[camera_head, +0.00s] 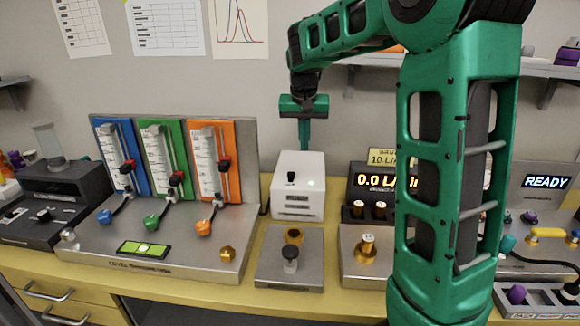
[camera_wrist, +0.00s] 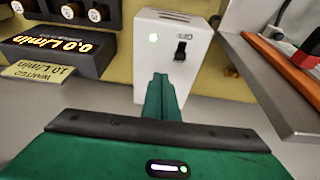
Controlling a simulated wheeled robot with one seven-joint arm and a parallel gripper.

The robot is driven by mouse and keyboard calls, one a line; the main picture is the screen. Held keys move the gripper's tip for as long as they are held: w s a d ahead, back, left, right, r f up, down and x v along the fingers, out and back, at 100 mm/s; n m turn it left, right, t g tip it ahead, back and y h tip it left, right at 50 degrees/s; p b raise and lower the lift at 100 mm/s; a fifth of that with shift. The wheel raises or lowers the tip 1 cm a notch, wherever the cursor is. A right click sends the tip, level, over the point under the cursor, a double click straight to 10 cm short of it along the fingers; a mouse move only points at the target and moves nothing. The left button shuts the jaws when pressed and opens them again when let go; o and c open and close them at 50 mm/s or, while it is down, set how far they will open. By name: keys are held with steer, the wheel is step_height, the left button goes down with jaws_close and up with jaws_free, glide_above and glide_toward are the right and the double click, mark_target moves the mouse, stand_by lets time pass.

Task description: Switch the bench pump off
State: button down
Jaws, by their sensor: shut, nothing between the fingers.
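My gripper (camera_head: 304,146) is shut and empty, pointing down just above the back of the pump. In the wrist view the closed fingers (camera_wrist: 162,78) are in front of the pump, below the switch and light; I cannot tell whether they touch it.
A black flow display (camera_head: 383,185) reading 0.0 stands right of the pump. A panel with blue, green and orange flow meters (camera_head: 216,160) stands to the left.

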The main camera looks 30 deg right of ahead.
glide_above(290, 174)
steer(key=w+d, duration=0.2)
steer(key=shift+w+a+t, duration=0.1)
steer(key=shift+w+t, duration=0.05)
steer(key=shift+t, duration=0.15)
steer(key=x, duration=1)
steer(key=shift+s+a+r, duration=0.15)
steer(key=shift+s+a, duration=0.5)
steer(key=shift+s, duration=0.3)
steer(key=shift+s+a, duration=0.45)
steer(key=shift+s, duration=0.25)
steer(key=shift+s, duration=0.1)
steer(key=shift+s+a, duration=0.8)
steer(key=shift+s, duration=0.3)
